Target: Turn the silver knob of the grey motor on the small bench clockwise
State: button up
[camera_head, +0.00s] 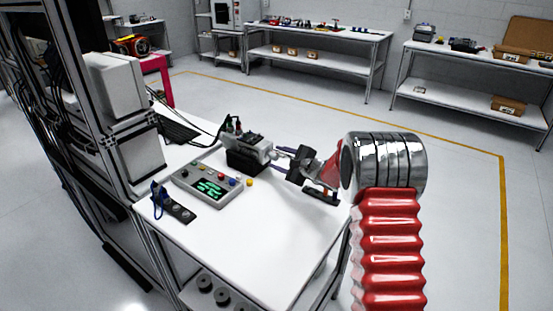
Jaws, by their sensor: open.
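The grey motor (247,146) stands on a black base on the small white bench (255,225), near its back edge. Its silver knob (275,153) is at its right end, small and partly hard to make out. My gripper (284,158) is open at the knob's right side, with its fingers pointing left toward the knob. I cannot tell whether the fingers are around the knob or just short of it. My red and silver arm comes in from the right.
A grey control box (209,186) with a green display and coloured buttons sits in front of the motor. A black strip with a blue connector (172,205) lies to the left. A metal frame with cables stands at the left. The bench's front right is clear.

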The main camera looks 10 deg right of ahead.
jog(key=shift+w+a+f, duration=0.1)
jog(key=shift+w+a, duration=0.05)
jog(key=shift+w, duration=0.1)
jog(key=shift+c, duration=0.4)
jog(key=c, duration=0.9)
jog(key=shift+a, duration=0.25)
jog(key=shift+c, duration=0.4)
jog(key=shift+d, duration=0.25)
